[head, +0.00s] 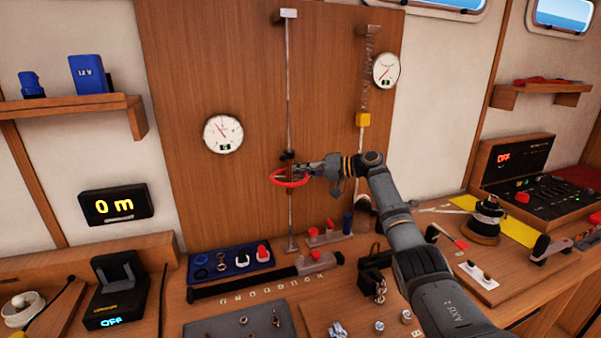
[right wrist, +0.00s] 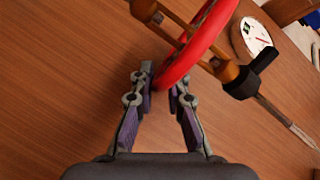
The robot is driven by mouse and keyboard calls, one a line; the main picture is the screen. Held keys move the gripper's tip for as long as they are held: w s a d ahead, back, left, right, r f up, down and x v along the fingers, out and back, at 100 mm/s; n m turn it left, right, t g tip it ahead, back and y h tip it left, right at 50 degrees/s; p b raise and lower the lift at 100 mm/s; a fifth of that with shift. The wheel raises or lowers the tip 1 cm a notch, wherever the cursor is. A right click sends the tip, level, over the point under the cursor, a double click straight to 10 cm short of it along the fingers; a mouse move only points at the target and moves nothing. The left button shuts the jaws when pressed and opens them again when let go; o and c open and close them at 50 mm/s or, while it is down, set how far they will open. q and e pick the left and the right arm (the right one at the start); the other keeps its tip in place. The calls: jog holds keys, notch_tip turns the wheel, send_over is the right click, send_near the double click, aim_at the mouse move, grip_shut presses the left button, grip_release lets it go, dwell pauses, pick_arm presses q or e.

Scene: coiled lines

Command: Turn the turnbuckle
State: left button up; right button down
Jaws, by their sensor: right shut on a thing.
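The turnbuckle (head: 290,160) sits midway on a thin vertical wire in front of the wood panel. A red ring handwheel (head: 285,183) goes around it. In the right wrist view, the red ring (right wrist: 208,35) crosses the brass turnbuckle frame (right wrist: 178,22), with a dark fitting at its lower end. My right gripper (head: 309,170) reaches in from the right and is shut on the ring's rim. In the right wrist view, the rim lies between its fingertips (right wrist: 165,90). My left gripper does not show.
A round gauge (head: 223,134) hangs left of the wire, another (head: 386,70) at upper right. Below, the bench holds a blue tray (head: 230,260) of shackles and several tools.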

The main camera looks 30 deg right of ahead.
jog(key=c, duration=1.4)
grip_release()
jog(key=shift+w, duration=0.1)
jog(key=shift+o, duration=0.2)
jog(key=v, duration=1.2)
